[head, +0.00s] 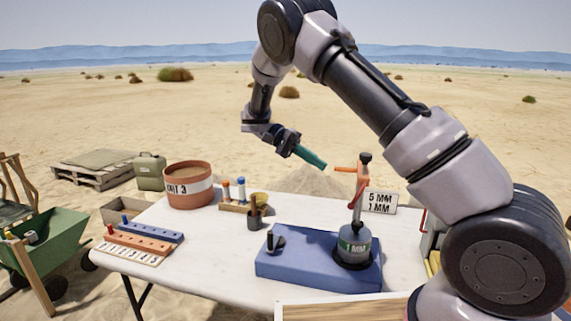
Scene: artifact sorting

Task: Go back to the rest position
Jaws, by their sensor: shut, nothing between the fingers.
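My gripper (318,162) hangs in the air above the far side of the white table (190,244). Its teal fingers are shut together, with nothing seen between them, and point down to the right. It is apart from everything on the table. My arm reaches in from the right edge, arches over the table's right part and comes down to the gripper near the middle.
A green cart (55,245) stands left. Air around the gripper is free.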

